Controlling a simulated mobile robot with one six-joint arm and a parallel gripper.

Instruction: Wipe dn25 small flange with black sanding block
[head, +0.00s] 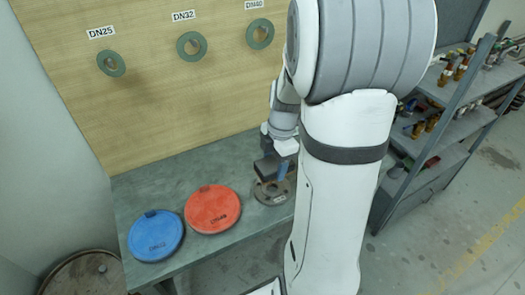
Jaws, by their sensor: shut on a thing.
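A small grey-brown flange (258,193) lies flat on the bench, with a pale label on its front that I cannot read. My gripper (276,170) points down over this flange and is shut on a dark block, which looks like the black sanding block (266,168). Whether the block touches the flange is hidden by the steep view and my arm. The right side of the flange is partly covered by my arm. A greenish ring (102,62) hangs on the wooden board under the DN25 sign (101,32).
A red disc (213,208) and a blue disc (156,236) lie left of the flange on the green-grey bench (150,187). More rings hang under DN32 (183,46) and DN40 (251,37). A shelf of fittings (452,122) stands right. A rusty drum (80,282) stands lower left.

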